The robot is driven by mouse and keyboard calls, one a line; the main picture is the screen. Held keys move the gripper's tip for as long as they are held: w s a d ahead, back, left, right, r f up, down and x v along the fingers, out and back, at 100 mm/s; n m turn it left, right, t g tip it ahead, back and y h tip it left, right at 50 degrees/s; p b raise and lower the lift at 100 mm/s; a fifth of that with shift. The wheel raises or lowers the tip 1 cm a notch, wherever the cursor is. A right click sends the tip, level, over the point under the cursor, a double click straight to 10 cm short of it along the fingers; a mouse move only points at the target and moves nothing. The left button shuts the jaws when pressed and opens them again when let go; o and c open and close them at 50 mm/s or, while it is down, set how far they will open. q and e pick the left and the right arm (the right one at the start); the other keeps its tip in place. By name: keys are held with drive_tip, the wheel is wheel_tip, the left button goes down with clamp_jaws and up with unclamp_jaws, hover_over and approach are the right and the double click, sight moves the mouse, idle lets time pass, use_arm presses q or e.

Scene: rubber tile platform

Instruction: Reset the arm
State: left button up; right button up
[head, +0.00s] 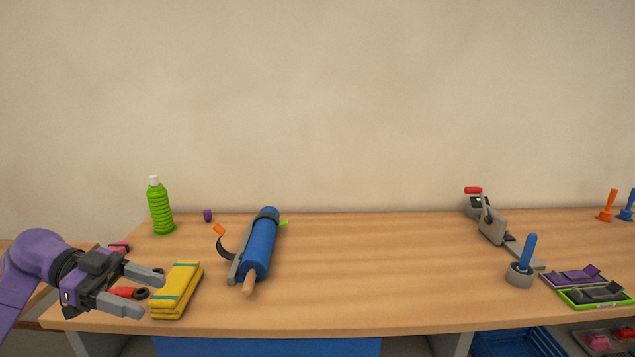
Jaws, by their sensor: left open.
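My left gripper (141,291) comes in from the left, on a purple arm. It is open, with its two grey fingers apart and nothing seen between them. It is over the left front part of the wooden table (375,270). Its fingertips point right, toward a folded yellow cloth (177,290) with teal stripes, just left of it. A red and black item (127,292) lies behind the fingers and is partly hidden. My right gripper is not in view.
A green bottle (160,208) stands at the back left. A blue roll-like tool (260,247) lies right of the cloth. A grey device (490,223), a blue-handled tool in a round holder (520,275) and trays (594,296) are at the right. The table's middle is clear.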

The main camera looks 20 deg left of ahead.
use_arm(q)
drive_tip(key=w+d+f+m+g+y, duration=0.25)
drive_tip(key=f+m+y, duration=0.35)
drive_tip(key=f, duration=0.3)
drive_tip(key=w+d+f+m+g+y, duration=0.1)
drive_tip(key=d+f+m+y, duration=0.4)
drive_tip(key=f, duration=0.5)
drive_tip(key=w+d+f+m+g+y, duration=0.1)
drive_tip(key=d+f+m+g+y, duration=0.15)
drive_tip(key=f+m+y, duration=0.55)
drive_tip(key=s+d+f+m+t+h, duration=0.1)
drive_tip(key=s+f+m, duration=0.7)
drive_tip(key=m, duration=0.8)
drive_tip(key=s+d+f+m+t+h, duration=0.1)
drive_tip(key=s+d+f+m+t, duration=0.2)
drive_tip(key=s+f+m, duration=0.5)
drive_tip(key=s+m, duration=0.2)
drive_tip(key=m, duration=0.5)
drive_tip(key=shift+s+d+f+m, duration=0.2)
drive_tip(key=shift+s+d+m, duration=0.1)
drive_tip(key=shift+m, duration=0.1)
